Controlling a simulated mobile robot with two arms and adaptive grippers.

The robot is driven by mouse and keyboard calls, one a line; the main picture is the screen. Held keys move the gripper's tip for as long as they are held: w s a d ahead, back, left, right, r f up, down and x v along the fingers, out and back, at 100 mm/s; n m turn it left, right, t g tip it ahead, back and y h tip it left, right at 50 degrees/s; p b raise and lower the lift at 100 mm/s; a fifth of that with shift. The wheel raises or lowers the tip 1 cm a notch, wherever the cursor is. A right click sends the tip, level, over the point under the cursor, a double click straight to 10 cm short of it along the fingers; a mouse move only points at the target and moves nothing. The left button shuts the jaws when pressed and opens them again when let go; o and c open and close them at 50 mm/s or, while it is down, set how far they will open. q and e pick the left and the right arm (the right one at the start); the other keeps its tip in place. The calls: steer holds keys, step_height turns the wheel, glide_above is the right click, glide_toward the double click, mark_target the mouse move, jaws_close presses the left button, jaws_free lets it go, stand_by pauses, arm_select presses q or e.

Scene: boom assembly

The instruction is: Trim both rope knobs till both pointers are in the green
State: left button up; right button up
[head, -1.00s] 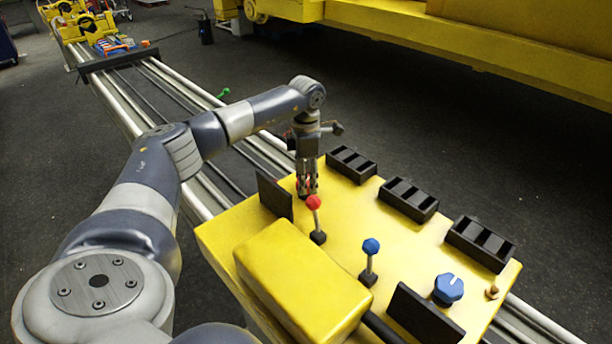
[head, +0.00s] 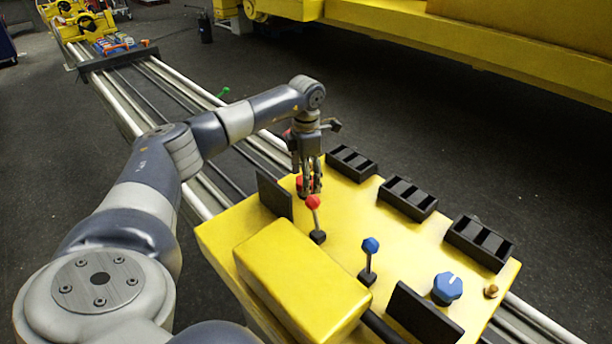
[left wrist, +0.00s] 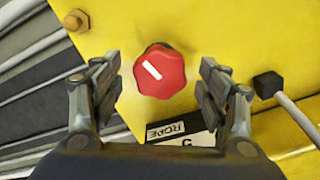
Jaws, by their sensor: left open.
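The red knob (left wrist: 160,72) with a white line shows between the open fingers of my left gripper (left wrist: 159,85) in the left wrist view, with a gap on each side. In the head view the left gripper (head: 311,190) points down at the red knob (head: 301,184), which it partly covers. The blue knob (head: 447,288) stands at the near right of the yellow console (head: 390,262), clear of the gripper. A black-and-white plate reading ROPE (left wrist: 178,134) lies below the red knob in the wrist view. I cannot make out any pointers or green zones.
A red-topped lever (head: 314,215) stands close to the left gripper, and a blue-topped lever (head: 370,258) nearer. Upright black panels (head: 272,196) and several black slotted boxes (head: 408,198) stand on the console. Rails run off to the far left.

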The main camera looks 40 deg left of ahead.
arm_select(q)
step_height(320, 180, up, 12)
stand_by(0.5)
steer(key=shift+f, duration=0.1)
stand_by(0.4)
